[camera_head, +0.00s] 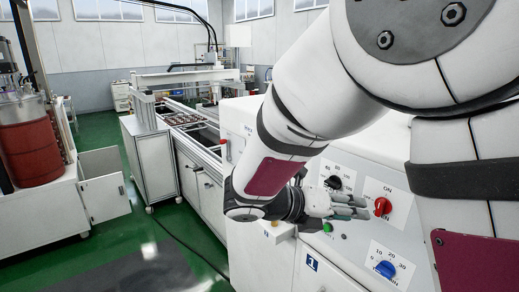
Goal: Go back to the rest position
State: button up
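My arm reaches down from the upper right across the white control cabinet (300,262). My gripper (362,207) points right, with its grey fingers just left of the red knob (383,206) on a white dial plate. I cannot tell whether the fingertips touch the knob, and the spread of the fingers is not clear at this angle. A black knob (333,182) with a numbered scale is just behind the gripper. A blue knob (385,269) with a numbered scale is lower, nearer the front. My arm hides part of the cabinet top.
A conveyor line (185,122) with trays runs back left of the cabinet. A dark red drum (30,140) stands on a white bench at the far left. A cabinet door (104,185) hangs open there. The green floor (120,235) between is mostly clear, with a cable on it.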

jog(key=s+d+m+g+y, duration=0.2)
jog(key=s+m+y, duration=0.1)
jog(key=s+m, duration=0.4)
jog(key=s+d+m+g+y, duration=0.1)
jog(key=s+d+m+y, duration=0.25)
jog(key=m, duration=0.45)
jog(key=s+a+r+m+t+y+b, duration=0.1)
jog(key=s+a+r+m+t+y, duration=0.1)
jog(key=m, duration=0.6)
jog(key=s+a+r+m+t+y, duration=0.2)
jog(key=s+a+m+y, duration=0.2)
jog(key=m, duration=0.5)
jog(key=shift+s+t+y+b, duration=0.3)
jog(key=shift+s+y+b, duration=0.05)
jog(key=shift+s, duration=0.45)
jog(key=shift+d, duration=0.1)
